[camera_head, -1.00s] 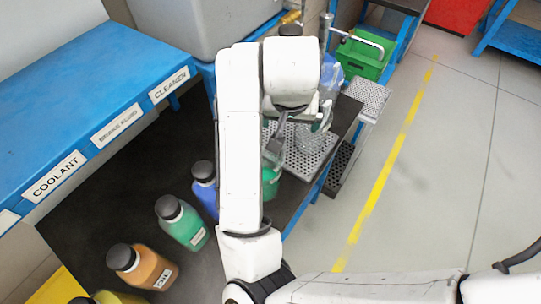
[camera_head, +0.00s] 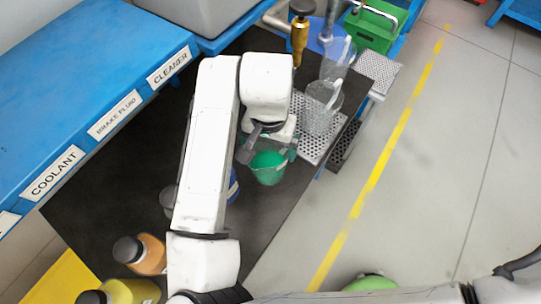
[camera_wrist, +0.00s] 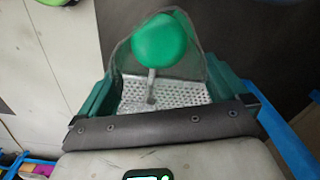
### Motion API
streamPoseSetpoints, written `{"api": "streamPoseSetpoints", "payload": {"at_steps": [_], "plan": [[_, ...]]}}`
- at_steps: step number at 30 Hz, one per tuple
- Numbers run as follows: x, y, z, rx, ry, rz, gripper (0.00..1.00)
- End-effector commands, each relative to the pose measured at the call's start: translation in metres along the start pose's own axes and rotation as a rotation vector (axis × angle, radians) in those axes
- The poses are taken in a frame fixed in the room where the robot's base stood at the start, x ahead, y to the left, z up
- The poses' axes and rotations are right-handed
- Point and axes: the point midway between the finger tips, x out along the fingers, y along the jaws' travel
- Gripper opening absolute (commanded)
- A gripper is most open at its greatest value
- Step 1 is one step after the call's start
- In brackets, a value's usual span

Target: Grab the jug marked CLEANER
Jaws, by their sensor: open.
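The word CLEANER is legible only on a shelf-edge label (camera_head: 168,67); I cannot read it on any jug. My gripper (camera_head: 268,147) is open above the dark bench. A clear-walled jug with green contents (camera_head: 268,170) is just below and between the fingers in the head view. In the wrist view, its round green part (camera_wrist: 160,41) lies ahead of my open gripper (camera_wrist: 166,92); contact cannot be told. Two clear jugs stand farther back, one on the perforated tray (camera_head: 322,108) and another behind it (camera_head: 338,58). A blue item (camera_head: 233,186) is mostly hidden by my arm.
An orange bottle (camera_head: 150,255) and a yellow one (camera_head: 130,292) stand at the near end of the bench (camera_head: 105,190). A gold-coloured upright tool (camera_head: 299,40) and a green crate (camera_head: 370,27) are at the back. Open floor lies to the right.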

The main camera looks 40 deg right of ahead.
Motion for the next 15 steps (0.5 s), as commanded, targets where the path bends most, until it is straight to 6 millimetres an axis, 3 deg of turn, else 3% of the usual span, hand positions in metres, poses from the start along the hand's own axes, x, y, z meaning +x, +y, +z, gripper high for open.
{"api": "streamPoseSetpoints", "payload": {"at_steps": [9,15], "plan": [[0.042,0.000,0.000,-0.002,-0.001,0.002,1.00],[0.048,0.000,0.000,-0.001,0.000,0.000,1.00]]}}
